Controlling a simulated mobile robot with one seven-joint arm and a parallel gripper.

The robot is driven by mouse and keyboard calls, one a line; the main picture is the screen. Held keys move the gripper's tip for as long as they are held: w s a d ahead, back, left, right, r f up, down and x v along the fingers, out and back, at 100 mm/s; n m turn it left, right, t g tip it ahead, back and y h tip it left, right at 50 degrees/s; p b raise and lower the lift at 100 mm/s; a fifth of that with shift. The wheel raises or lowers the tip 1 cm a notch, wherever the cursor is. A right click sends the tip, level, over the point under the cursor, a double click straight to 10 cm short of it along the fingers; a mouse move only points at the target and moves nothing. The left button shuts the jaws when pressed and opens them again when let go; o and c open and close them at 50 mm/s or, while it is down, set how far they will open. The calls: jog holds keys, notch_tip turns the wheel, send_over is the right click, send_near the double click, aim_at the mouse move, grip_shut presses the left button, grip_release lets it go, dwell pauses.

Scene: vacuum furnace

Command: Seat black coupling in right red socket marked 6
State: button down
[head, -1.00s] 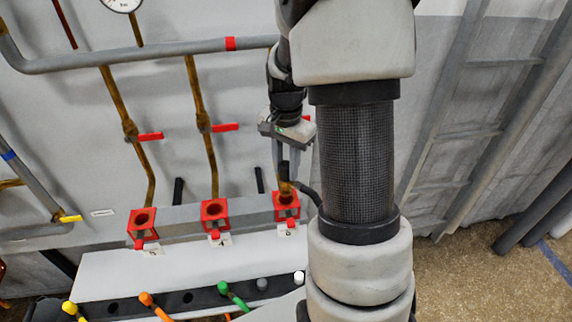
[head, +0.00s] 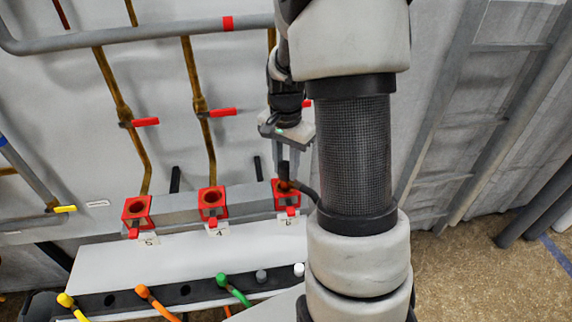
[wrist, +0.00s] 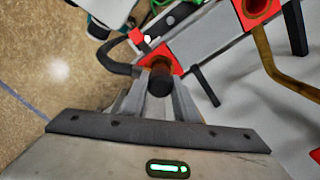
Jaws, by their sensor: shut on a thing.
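My gripper (head: 284,170) is shut on the black coupling (head: 284,168), above the right red socket (head: 287,203) with the card marked 6. The coupling is roughly upright, and a black hose curves from it to the right, partly hidden by my arm. Its lower end is at the socket's mouth; I cannot tell how far inside it is. In the wrist view, the coupling (wrist: 160,83) shows between the two fingers, with the red socket (wrist: 178,64) just beyond it. The coupling's end hides most of the socket opening.
Red sockets marked 4 (head: 212,202) and 5 (head: 137,214) stand empty to the left on the grey rail. Brass pipes with red valve handles (head: 222,112) rise behind. A black holder strip (head: 180,291) with yellow, orange and green-ended hoses lies in front.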

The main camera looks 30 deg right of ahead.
jog(key=shift+f, duration=0.4)
jog(key=shift+f+b, duration=0.3)
jog(key=shift+b, duration=0.05)
dwell(0.5)
jog(key=c, duration=1.3)
grip_release()
notch_tip(320, 180, up, 18)
jog(key=p, duration=0.1)
jog(key=shift+f+p, duration=0.25)
jog(key=shift+p, duration=0.05)
